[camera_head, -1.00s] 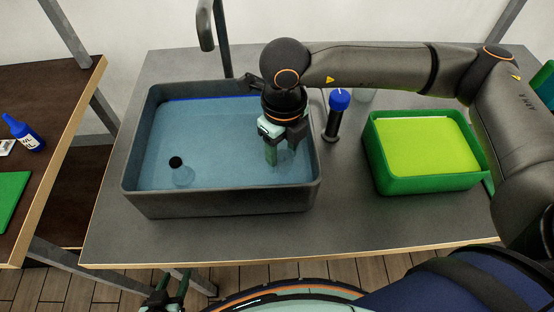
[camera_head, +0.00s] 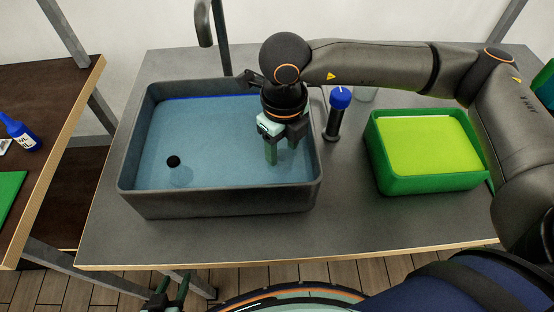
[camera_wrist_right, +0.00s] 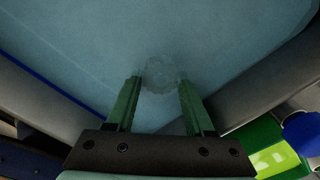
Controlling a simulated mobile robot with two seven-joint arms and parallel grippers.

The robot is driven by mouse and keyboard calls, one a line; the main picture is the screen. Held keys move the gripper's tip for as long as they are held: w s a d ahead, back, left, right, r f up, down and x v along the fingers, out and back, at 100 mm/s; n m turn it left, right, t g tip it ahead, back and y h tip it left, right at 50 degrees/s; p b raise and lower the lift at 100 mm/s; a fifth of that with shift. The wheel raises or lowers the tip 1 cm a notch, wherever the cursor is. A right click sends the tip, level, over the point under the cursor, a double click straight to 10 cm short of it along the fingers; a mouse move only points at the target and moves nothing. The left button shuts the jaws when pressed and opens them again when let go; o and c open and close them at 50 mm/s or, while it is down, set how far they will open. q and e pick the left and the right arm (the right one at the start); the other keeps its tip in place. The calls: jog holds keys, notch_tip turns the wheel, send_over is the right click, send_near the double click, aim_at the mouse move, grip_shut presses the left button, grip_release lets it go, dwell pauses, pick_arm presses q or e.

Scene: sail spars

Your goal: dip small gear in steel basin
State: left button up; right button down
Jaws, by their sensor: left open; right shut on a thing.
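The steel basin (camera_head: 215,205) is a dark grey tub filled with bluish water, on the grey table. My right gripper (camera_head: 283,155) points down into the right part of the basin, its green fingers at or in the water. In the right wrist view, my right gripper (camera_wrist_right: 160,92) is shut on the small gear (camera_wrist_right: 160,74), a pale, toothed disc showing faintly through the water between the fingertips. I cannot make out the gear clearly in the head view. My left gripper (camera_head: 168,294) is open and empty at the bottom edge, below the table's front.
A green tub (camera_head: 425,185) with yellow-green contents stands right of the basin. A blue-capped dark bottle (camera_head: 334,122) stands between them, near my right arm. A tap (camera_head: 205,22) rises behind the basin. A dark round drain or plug (camera_head: 173,161) shows in the basin's left part.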

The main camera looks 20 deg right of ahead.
jog(key=shift+a, duration=0.2)
jog(key=shift+w+a+b, duration=0.15)
jog(key=shift+a+b, duration=0.15)
jog(key=shift+d, duration=0.2)
jog(key=shift+d+b, duration=0.3)
jog(key=shift+b, duration=0.05)
jog(key=shift+a, duration=0.2)
jog(key=shift+a+b, duration=0.3)
